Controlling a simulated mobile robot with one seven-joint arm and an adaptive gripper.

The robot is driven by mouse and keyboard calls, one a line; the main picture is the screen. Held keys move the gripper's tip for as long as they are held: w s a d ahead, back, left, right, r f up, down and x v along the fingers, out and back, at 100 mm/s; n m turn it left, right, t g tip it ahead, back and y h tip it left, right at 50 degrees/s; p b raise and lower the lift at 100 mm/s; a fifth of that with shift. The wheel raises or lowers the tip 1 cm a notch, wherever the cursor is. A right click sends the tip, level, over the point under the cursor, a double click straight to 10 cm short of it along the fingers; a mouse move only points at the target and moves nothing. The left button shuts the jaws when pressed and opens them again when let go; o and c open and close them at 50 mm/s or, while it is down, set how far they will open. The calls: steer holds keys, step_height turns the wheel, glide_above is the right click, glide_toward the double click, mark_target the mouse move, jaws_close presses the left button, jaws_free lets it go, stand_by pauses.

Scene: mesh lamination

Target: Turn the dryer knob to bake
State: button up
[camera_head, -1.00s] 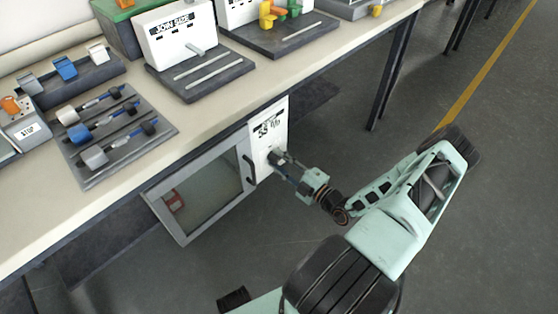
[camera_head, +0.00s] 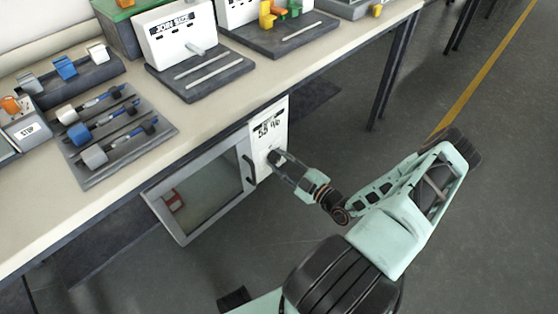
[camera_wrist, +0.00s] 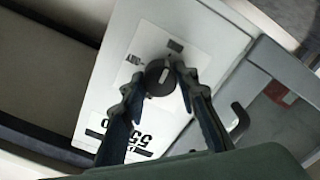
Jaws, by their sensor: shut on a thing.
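The dryer (camera_head: 205,187) stands under the workbench, with a glass door at its left and a white control panel (camera_head: 268,128) at its right. A dark round knob (camera_wrist: 160,78) with a light pointer mark sits on the panel, with small dark markings around it. My gripper (camera_head: 283,163) reaches the panel from the right. In the wrist view, my gripper (camera_wrist: 155,82) has one finger on each side of the knob and is shut on it. In the head view the fingers partly hide the knob. The panel print reads about "55 %".
The dryer's door handle (camera_head: 249,170) is just left of my gripper; it also shows in the wrist view (camera_wrist: 239,120). The workbench (camera_head: 200,122) overhangs the dryer and carries racks and fixtures. The floor (camera_head: 470,230) to the right is open.

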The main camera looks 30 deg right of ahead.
steer(key=o, duration=1.1)
steer(key=shift+o, duration=0.2)
steer(key=v, duration=1.2)
